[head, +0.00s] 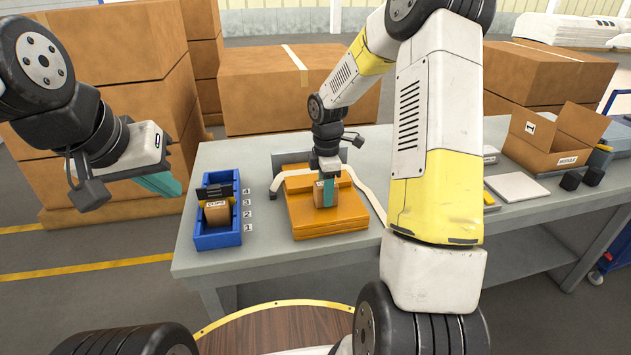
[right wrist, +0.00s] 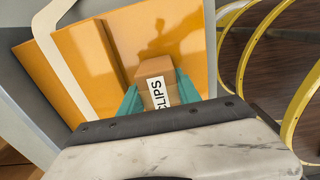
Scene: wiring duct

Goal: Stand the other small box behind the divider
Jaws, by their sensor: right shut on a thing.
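My right gripper (head: 327,192) is shut on a small brown box (right wrist: 155,72) with a white CLIPS label. It is over the orange stepped block (head: 345,221); I cannot tell whether the box touches it. The right wrist view shows the box between the two teal fingers (right wrist: 158,95). The blue bin (head: 218,240) stands to the left, with a dark divider (head: 215,191) across it. Another small labelled box (head: 217,215) stands in the bin, on the near side of the divider. My left gripper (head: 160,184) is raised left of the bin; its fingers show edge-on.
Number tags (head: 247,209) 4 to 1 line the bin's right side. A white curved strip (head: 370,198) runs around the orange block. An open carton (head: 545,150) and a flat white item (head: 517,188) are at the right of the grey table (head: 270,262). Bare table lies between bin and block.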

